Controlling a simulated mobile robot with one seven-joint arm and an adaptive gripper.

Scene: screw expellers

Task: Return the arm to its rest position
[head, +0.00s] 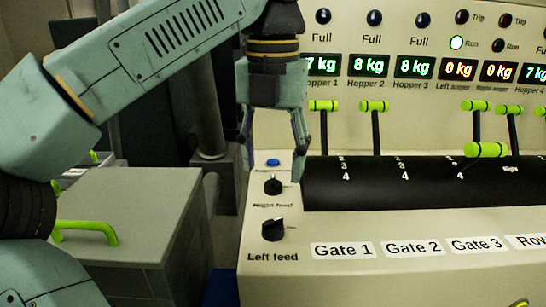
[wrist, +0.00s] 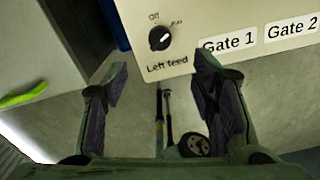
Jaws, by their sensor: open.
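My gripper (head: 272,140) hangs pointing down at the left end of the control panel (head: 400,275). Its fingers are apart with nothing between them. In the head view it shows in front of the panel, near the blue button (head: 273,162) and the upper knob (head: 272,185). In the wrist view my gripper (wrist: 160,95) is open, with the Left feed knob (wrist: 159,38) beyond the fingertips. The same Left feed knob (head: 274,230) shows in the head view, below the gripper and apart from it. My arm reaches in from the left.
A grey box (head: 130,200) with a green handle (head: 85,232) stands left of the panel. Green-tipped levers (head: 375,107) rise from a black slotted cover (head: 420,182) to the right. Lit weight displays (head: 414,66) line the wall behind. Floor shows below the panel in the wrist view.

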